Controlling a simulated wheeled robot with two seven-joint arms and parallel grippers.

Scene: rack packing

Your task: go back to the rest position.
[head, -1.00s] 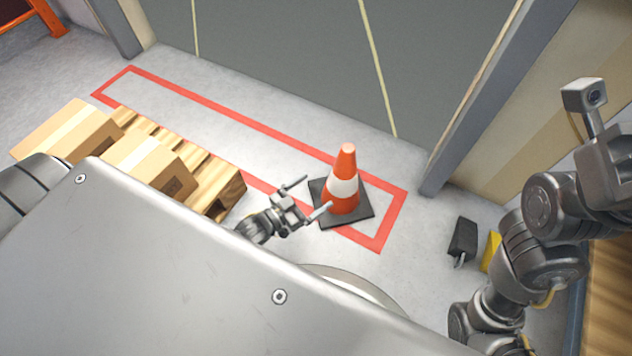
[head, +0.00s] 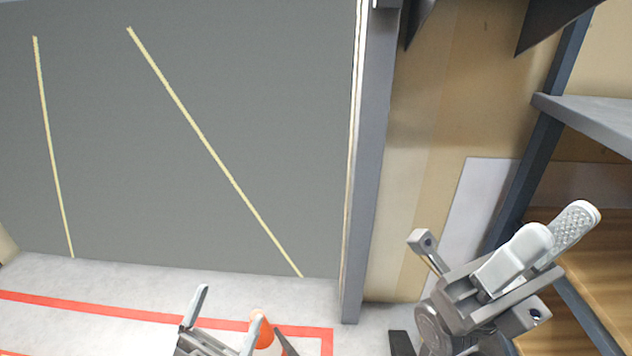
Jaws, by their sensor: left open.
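My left gripper (head: 222,322) is at the bottom of the head view, with its two fingers spread apart and nothing seen between them. Its lower part is cut off by the frame edge. My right gripper (head: 550,245) is at the lower right, raised in front of the shelving. Its pale fingers point up and to the right, and a textured pad shows on one. The fingers overlap in this view, so I cannot tell the gap between them. I see no object held in it.
An orange and white cone (head: 261,330) stands behind my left gripper, partly hidden. Red floor tape (head: 100,307) runs along the floor. A grey post (head: 366,180) edges the doorway. A rack with a grey shelf (head: 590,118) stands at the right, close behind my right gripper.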

